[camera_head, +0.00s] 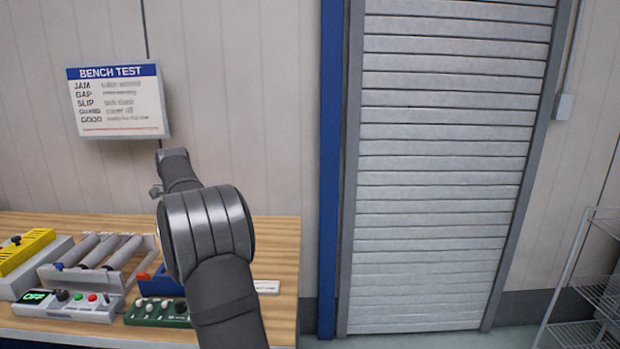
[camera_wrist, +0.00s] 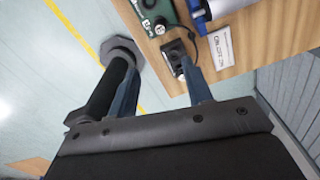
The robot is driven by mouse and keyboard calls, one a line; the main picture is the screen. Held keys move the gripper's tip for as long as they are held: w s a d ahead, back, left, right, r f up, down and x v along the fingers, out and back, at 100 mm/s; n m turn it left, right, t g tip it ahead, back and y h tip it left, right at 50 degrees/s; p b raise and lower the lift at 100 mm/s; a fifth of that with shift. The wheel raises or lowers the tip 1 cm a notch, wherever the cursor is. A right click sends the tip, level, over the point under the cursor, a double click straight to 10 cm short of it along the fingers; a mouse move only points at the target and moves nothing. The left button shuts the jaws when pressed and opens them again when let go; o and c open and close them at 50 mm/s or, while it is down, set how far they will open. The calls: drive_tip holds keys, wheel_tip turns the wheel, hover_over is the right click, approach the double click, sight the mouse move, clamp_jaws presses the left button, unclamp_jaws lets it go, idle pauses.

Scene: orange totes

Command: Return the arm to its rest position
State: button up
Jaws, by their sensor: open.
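My arm (camera_head: 205,235) rises from the bottom of the head view, over the right part of the wooden bench (camera_head: 275,230). Its far links lean up and left towards the wall. My gripper's fingers cannot be made out in the head view. In the wrist view my gripper (camera_wrist: 159,70) is open, its two blue-grey fingers apart with nothing held between them. A small black device (camera_wrist: 176,56) on the bench shows near the right finger. I cannot tell whether the finger is above it or touching it.
The bench holds a roller unit (camera_head: 100,250), a control box (camera_head: 68,304) reading OFF, a green board (camera_head: 160,313) and a yellow block (camera_head: 25,250). A BENCH TEST sign (camera_head: 117,103) hangs behind. A shutter door (camera_head: 440,170) and wire rack (camera_head: 595,285) stand right.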

wheel_tip(320, 180, down, 17)
drive_tip(key=shift+f, duration=0.1)
drive_tip(key=r, duration=0.7)
drive_tip(key=shift+d+r, duration=0.3)
drive_tip(key=shift+d, duration=0.05)
drive_tip(key=d+r, duration=0.3)
drive_tip(key=d, duration=0.2)
drive_tip(key=shift+d, duration=0.25)
drive_tip(key=shift+w, duration=0.1)
